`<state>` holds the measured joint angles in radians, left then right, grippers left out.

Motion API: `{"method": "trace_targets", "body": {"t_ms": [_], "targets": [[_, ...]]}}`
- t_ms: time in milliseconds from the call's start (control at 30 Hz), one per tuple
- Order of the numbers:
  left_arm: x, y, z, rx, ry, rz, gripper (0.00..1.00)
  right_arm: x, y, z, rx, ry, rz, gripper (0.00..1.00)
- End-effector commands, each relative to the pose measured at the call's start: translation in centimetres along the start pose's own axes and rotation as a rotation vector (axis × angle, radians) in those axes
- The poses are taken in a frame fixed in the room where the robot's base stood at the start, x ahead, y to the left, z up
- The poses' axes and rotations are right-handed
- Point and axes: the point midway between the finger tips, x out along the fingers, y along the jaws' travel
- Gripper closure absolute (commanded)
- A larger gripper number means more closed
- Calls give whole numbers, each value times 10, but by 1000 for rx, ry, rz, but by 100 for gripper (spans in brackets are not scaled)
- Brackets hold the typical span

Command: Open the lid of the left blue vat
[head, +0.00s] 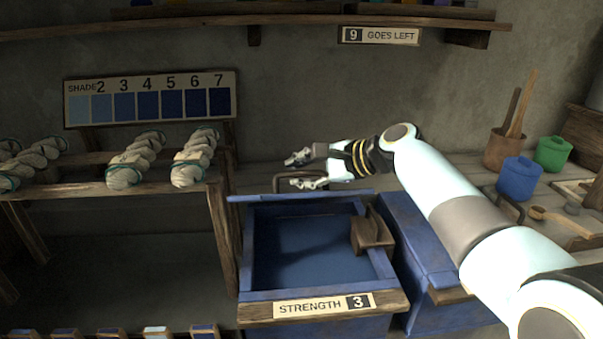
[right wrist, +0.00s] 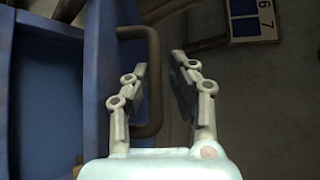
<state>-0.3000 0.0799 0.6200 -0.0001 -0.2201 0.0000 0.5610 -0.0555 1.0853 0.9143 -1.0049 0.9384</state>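The left blue vat (head: 262,292), labelled STRENGTH 3, stands in the middle of the head view. Its top is uncovered and dark blue liquid shows inside. Its lid (head: 340,195) stands raised at the back rim, seen almost edge-on. The lid's dark handle (head: 284,176) sticks out behind it; the handle (right wrist: 154,75) and blue lid (right wrist: 98,80) also show in the right wrist view. My right gripper (head: 302,171) is open at the handle, its fingers (right wrist: 162,78) apart. One finger overlaps the handle loop; contact is unclear. My left gripper is out of view.
A second blue vat (head: 412,240), covered, stands close on the right, partly behind my right arm. A wooden box (head: 371,232) sits at the left vat's right rim. Yarn skeins (head: 195,158) lie on a rack at left. Blue (head: 519,180) and green (head: 552,154) pots stand at right.

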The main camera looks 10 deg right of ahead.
Motion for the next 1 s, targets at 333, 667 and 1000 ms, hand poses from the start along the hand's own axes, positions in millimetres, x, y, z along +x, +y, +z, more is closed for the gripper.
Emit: {"method": "trace_targets", "body": {"t_ms": [333,667,1000], "targets": [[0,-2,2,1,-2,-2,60,-8,2,-1,3,1,2,77],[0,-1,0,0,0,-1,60,-76,3,-1,-1,3,4,77],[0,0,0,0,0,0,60,-119,2,-1,1,0,2,77]]}}
